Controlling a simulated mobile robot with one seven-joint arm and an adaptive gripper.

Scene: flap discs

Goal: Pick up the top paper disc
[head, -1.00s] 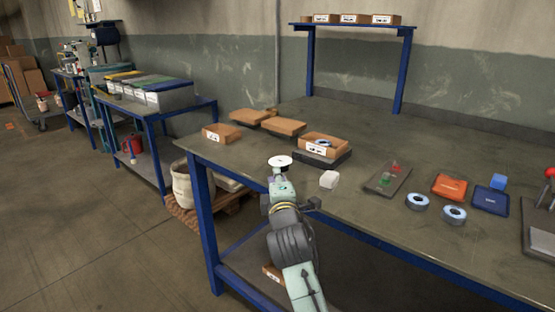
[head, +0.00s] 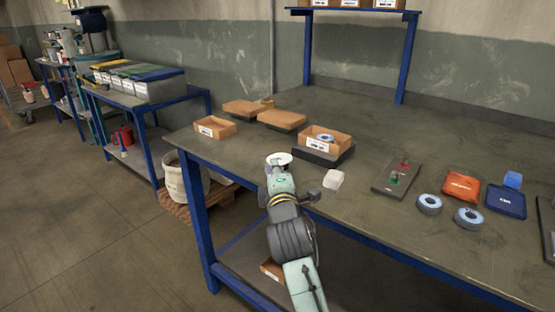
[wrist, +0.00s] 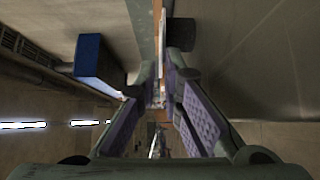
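A white paper disc (head: 279,158) with a dark centre is at the tip of my gripper (head: 279,168), above the near left part of the workbench. In the wrist view the fingers (wrist: 159,93) close in on a thin, pale, edge-on shape (wrist: 161,50), which looks like this disc. The grip itself is partly hidden. An open cardboard box (head: 309,142) with a blue-and-white disc (head: 325,138) inside stands just behind the gripper on a dark base. Two thicker blue-and-white ring discs (head: 429,204) (head: 468,218) lie apart on the bench to the right.
A white block (head: 334,179) is right of my gripper. A dark plate (head: 397,178), orange pouch (head: 462,187) and blue tray (head: 506,202) lie further right. Other cardboard boxes (head: 214,127) (head: 282,119) stand behind. The bench front edge is clear.

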